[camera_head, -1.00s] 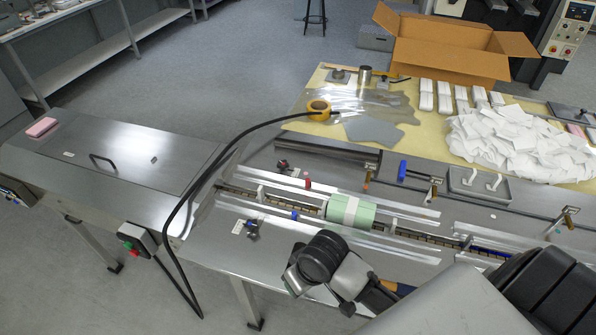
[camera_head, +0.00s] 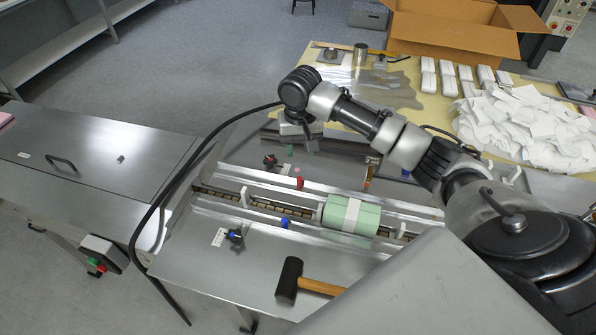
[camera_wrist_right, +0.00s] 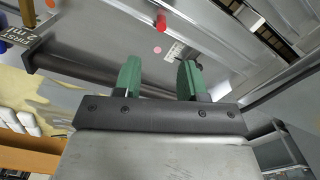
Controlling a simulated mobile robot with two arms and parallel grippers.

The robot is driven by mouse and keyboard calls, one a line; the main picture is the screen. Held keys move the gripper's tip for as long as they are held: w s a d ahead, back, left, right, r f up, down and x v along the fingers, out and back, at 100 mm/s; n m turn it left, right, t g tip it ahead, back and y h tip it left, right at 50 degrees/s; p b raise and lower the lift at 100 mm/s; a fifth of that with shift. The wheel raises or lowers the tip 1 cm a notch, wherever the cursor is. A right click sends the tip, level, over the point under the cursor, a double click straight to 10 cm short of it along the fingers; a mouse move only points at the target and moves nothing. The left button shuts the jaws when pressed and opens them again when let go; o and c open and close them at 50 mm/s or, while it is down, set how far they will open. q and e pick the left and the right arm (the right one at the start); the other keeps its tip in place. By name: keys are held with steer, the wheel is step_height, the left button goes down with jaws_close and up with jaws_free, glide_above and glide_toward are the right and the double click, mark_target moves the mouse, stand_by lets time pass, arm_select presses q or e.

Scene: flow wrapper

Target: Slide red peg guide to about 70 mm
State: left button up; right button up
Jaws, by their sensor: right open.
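The red peg (camera_head: 299,183) stands on the far guide rail (camera_head: 330,194) of the infeed channel. It also shows in the right wrist view (camera_wrist_right: 161,23), beyond the fingertips and roughly in line with the gap between them. My right gripper (camera_head: 298,147) hangs on the far side of the channel, behind the peg and apart from it. In the right wrist view its green fingers (camera_wrist_right: 160,75) are open with nothing between them. A small scale label (camera_wrist_right: 175,51) lies near the peg there; its marks are too small to read. My left gripper is out of view.
A green-and-white pack (camera_head: 351,215) sits in the channel right of the peg. A blue peg (camera_head: 285,223) is on the near side. A mallet (camera_head: 290,281) lies at the front. A black cable (camera_head: 190,165) arches at the left. My right arm spans the right half.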

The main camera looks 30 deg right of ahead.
mark_target(300, 178)
steer(key=f, duration=0.3)
steer(key=shift+s+a+f+p, duration=0.25)
steer(key=shift+s+f+p, duration=0.05)
step_height(300, 178, down, 6)
steer(key=shift+w+d+r, duration=0.1)
steer(key=shift+w+r, duration=0.05)
steer(key=shift+r, duration=0.05)
steer(key=shift+f, duration=0.5)
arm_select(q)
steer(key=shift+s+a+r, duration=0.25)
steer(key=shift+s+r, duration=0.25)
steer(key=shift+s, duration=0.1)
arm_select(e)
steer(key=shift+f, duration=0.1)
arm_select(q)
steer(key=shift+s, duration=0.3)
arm_select(e)
jaws_close()
